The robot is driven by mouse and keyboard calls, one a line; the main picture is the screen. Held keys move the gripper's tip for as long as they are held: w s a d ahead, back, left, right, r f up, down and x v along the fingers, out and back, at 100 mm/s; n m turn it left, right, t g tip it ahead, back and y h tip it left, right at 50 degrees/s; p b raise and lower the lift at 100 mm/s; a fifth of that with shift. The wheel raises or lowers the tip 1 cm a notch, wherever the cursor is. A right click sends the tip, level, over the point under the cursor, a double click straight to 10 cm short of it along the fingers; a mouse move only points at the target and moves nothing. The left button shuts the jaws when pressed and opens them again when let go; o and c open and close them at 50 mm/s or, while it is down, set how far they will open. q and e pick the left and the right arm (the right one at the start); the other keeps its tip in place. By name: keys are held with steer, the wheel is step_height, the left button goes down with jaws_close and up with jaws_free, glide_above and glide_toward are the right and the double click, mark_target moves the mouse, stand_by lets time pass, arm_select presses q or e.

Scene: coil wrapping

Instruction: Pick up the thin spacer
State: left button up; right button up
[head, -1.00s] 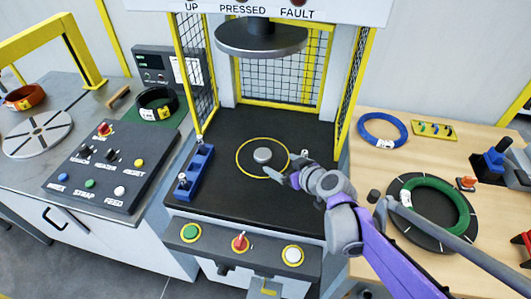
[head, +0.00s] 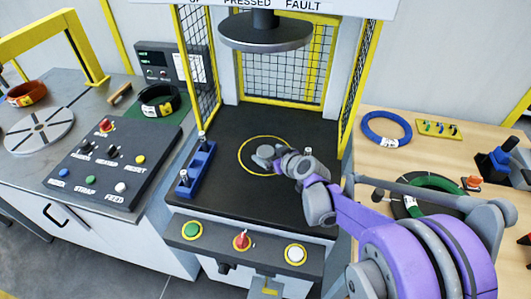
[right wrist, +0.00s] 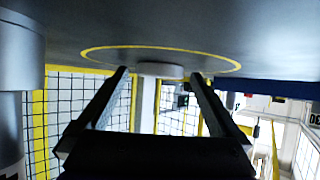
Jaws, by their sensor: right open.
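A low, round grey disc (head: 264,150), which looks like the thin spacer, lies flat inside the yellow circle on the black press bed (head: 230,205). My right gripper (head: 273,160) is low over the bed, just to the right of the disc, and partly covers it in the head view. In the right wrist view the fingers (right wrist: 160,76) are open, with the disc (right wrist: 160,69) showing between and beyond their tips. I cannot tell whether either finger touches it. My left gripper is not in view.
The round press plate (head: 265,32) hangs above the bed. A blue holder with upright pins (head: 196,170) stands at the bed's left. Yellow-framed mesh guards (head: 288,65) close the back and sides. A button panel (head: 243,243) runs along the front.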

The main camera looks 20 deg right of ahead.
steer(key=c, duration=1.4)
